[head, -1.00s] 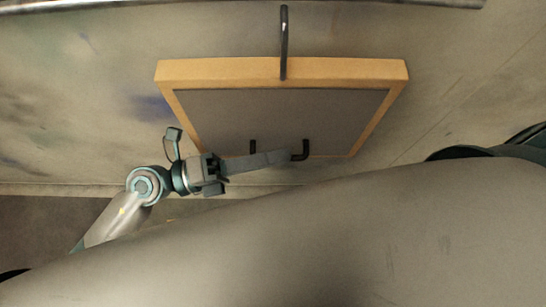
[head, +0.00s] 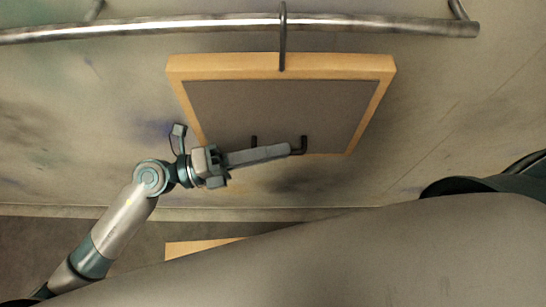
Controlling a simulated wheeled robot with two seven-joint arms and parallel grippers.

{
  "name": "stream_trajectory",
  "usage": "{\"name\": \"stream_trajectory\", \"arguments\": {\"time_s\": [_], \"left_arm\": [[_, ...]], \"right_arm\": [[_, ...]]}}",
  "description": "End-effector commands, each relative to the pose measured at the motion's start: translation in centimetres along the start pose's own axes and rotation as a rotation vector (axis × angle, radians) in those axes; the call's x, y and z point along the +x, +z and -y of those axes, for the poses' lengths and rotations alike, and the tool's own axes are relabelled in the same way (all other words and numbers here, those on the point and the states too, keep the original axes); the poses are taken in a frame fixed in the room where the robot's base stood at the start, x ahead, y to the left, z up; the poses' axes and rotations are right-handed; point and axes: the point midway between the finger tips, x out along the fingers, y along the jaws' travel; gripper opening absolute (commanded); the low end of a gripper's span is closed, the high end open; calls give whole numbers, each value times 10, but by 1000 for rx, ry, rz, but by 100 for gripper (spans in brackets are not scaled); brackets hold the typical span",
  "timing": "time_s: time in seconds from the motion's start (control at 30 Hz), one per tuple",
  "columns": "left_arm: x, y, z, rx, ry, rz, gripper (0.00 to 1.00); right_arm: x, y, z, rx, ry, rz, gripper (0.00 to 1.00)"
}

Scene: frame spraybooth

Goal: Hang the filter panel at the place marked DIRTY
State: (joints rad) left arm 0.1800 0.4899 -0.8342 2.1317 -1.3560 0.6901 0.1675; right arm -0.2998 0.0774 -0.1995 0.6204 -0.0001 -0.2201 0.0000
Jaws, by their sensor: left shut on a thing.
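The filter panel (head: 270,105) has a light wooden frame and a grey face. A dark hook (head: 283,45) rises from its top edge and crosses in front of the metal rail (head: 390,25). I cannot tell whether the hook rests over the rail. My left gripper (head: 285,151) is shut on the panel's dark handle (head: 303,144) near its lower edge; the fingers hide much of the handle. The panel is in front of the wall. No DIRTY mark can be seen. My right gripper is not in view.
The rail runs across the top of the view, held by brackets (head: 459,9) at the stained wall (head: 90,120). A light wooden piece (head: 200,247) shows low down, partly hidden. The rail to the left and right of the hook is bare.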

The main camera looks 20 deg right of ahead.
Motion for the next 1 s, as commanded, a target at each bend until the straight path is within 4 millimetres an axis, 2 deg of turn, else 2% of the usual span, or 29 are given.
{"name": "stream_trajectory", "arguments": {"time_s": [0.73, 1.0], "left_arm": [[10, 47, -9, 3, -2, 1, 0], [8, 41, -28, 1, -1, 0, 0]], "right_arm": [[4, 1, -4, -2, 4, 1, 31], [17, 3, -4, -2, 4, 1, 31]]}}
